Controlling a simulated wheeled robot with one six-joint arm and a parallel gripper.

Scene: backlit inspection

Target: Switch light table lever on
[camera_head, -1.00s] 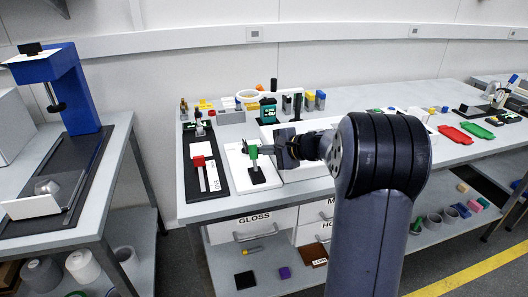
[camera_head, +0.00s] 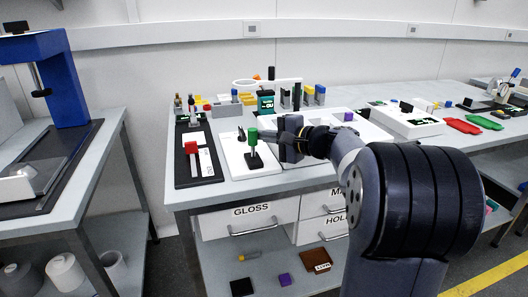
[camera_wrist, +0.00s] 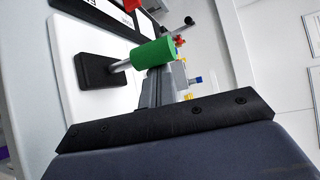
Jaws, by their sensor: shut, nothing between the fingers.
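A lever with a green cylindrical knob (camera_head: 253,136) stands nearly upright from a small black base (camera_head: 254,161) on a white panel (camera_head: 238,166), at the left end of the long bench. My gripper (camera_head: 278,138) is just right of the knob, shut and empty. In the wrist view the green knob (camera_wrist: 153,53) is large, with its metal stem running left to the black base (camera_wrist: 100,70). My grey fingers (camera_wrist: 163,80) are right beside the knob and partly behind it in that view. I cannot tell whether they touch it.
A black panel (camera_head: 180,170) with a red-knobbed lever (camera_head: 191,147) lies left of the white panel. Small coloured items and a white ring (camera_head: 246,86) stand behind. Drawers, one labelled GLOSS (camera_head: 240,219), are below the bench top.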

